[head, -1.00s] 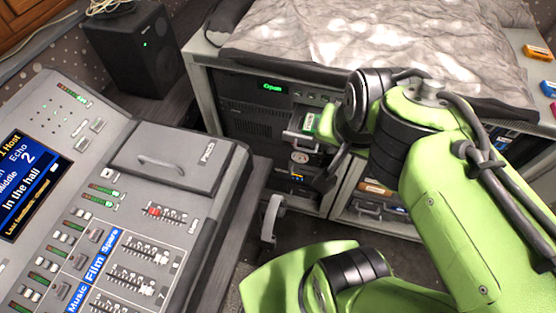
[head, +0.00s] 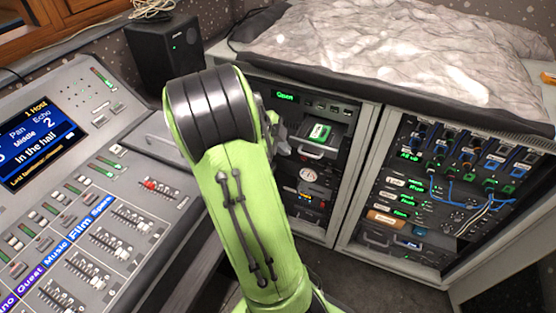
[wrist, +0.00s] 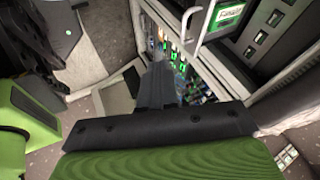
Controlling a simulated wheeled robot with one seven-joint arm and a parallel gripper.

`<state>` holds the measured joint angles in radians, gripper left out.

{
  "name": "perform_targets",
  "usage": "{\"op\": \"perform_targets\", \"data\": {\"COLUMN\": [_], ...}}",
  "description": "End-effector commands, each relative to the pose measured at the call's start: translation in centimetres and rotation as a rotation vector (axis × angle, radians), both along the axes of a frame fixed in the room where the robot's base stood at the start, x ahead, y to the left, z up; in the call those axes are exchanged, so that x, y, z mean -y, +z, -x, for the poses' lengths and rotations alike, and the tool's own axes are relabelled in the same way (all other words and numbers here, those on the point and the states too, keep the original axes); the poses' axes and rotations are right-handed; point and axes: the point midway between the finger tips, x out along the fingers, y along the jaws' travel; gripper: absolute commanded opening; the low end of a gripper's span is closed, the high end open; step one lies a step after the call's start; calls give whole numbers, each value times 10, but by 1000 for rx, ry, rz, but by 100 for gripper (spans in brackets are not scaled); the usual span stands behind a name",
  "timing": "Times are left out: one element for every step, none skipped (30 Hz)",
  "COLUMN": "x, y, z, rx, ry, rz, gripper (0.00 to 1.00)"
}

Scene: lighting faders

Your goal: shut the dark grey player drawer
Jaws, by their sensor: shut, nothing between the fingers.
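The dark grey player drawer (head: 330,149) stands out from the left rack bay below a green display reading "Open" (head: 285,96). A green-labelled item (head: 320,132) lies in it, and a pale bar handle is on its front. In the wrist view the drawer's handle (wrist: 200,28) and the green-labelled item (wrist: 229,13) show at the top, beyond and to the right of my gripper. My gripper (wrist: 158,72) is shut and empty, apart from the handle. In the head view my arm covers most of it.
A mixing desk (head: 80,190) with a grey hatch fills the left. The right rack bay (head: 440,200) has blue and white cables hanging in front. A crumpled grey cover (head: 390,45) lies on the rack top. A black speaker (head: 165,55) stands behind the desk.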

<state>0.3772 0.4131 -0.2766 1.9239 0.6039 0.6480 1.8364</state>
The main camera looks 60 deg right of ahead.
Motion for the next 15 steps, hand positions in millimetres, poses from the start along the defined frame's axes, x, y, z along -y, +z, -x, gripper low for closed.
{"op": "perform_targets", "data": {"x": [2, 4, 6, 8, 11, 15, 18, 21, 25, 29, 32, 36, 39, 42, 46], "y": [-3, -6, -10, -15, -21, -28, -34, -40, -48, -53, -58, -66, -71, -77, -84], "z": [2, 3, 4, 6, 8, 10, 12, 14, 16, 18, 19, 22, 23, 25, 27], "rx": [0, 0, -1, -2, -2, -3, -3, -3, -3, -4, -3, -2, -3, -2, -2], "ry": [-6, -6, -5, -6, -5, -5, -5, -5, -4, -4, -3, -2, -3, -2, -2], "rz": [1, 0, 0, 1, -1, -2, -2, -2, -2, -2, -1, -3, -1, -3, -3], "gripper": [0, 0, 0, 0, 0, 0, 0, 0, 0, 0, 0, 0, 0, 0, 0]}}
